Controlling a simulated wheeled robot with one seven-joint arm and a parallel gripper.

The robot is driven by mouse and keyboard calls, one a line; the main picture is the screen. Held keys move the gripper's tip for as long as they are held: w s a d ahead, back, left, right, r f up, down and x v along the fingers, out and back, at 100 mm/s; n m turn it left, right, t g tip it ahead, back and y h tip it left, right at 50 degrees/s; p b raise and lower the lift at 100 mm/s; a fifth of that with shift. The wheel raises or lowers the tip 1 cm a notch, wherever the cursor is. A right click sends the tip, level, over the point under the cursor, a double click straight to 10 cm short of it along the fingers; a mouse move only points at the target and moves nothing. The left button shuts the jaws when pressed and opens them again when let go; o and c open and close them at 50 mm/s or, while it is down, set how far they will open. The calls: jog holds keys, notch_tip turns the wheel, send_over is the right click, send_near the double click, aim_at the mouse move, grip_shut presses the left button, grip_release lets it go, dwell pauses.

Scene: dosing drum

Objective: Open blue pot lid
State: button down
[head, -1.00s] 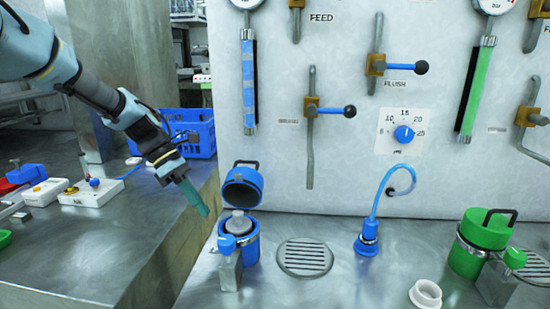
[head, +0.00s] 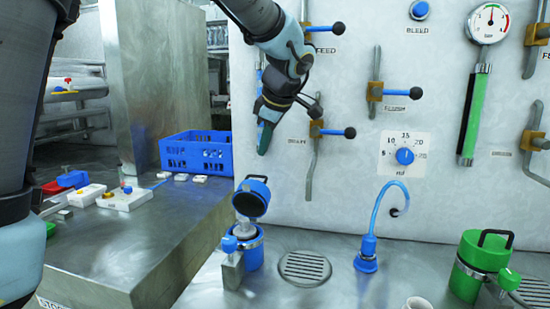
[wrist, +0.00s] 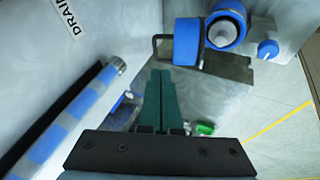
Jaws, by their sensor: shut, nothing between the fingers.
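The blue pot (head: 250,252) stands on the steel bench, left of the round drain grate. Its blue lid (head: 252,198) is tilted up and back on its hinge, so the pot is open. A grey-white stopper-like piece (head: 244,229) shows in the mouth. The wrist view shows the pot (wrist: 226,22) and its lid (wrist: 187,42) at the upper right. My gripper (head: 263,150) is above the pot and apart from it, near the panel. Its green fingers (wrist: 159,90) are together and empty in the wrist view.
Levers (head: 318,130), gauges and a blue dial (head: 404,156) project from the white panel. A blue hose nozzle (head: 366,250) and a closed green pot (head: 483,262) stand to the right. A blue crate (head: 194,152) sits on the left bench.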

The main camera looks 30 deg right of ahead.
jog(key=p+x, duration=0.2)
jog(key=x, duration=0.7)
jog(key=shift+p, duration=0.3)
jog(key=shift+r, duration=0.1)
jog(key=shift+w+d+f+g+y, duration=0.5)
jog(key=shift+w+d+f, duration=0.45)
jog(key=shift+w+d, duration=0.05)
jog(key=shift+w+d+f+b, duration=0.2)
jog(key=shift+w+d+b, duration=0.35)
jog(key=shift+w+b, duration=0.15)
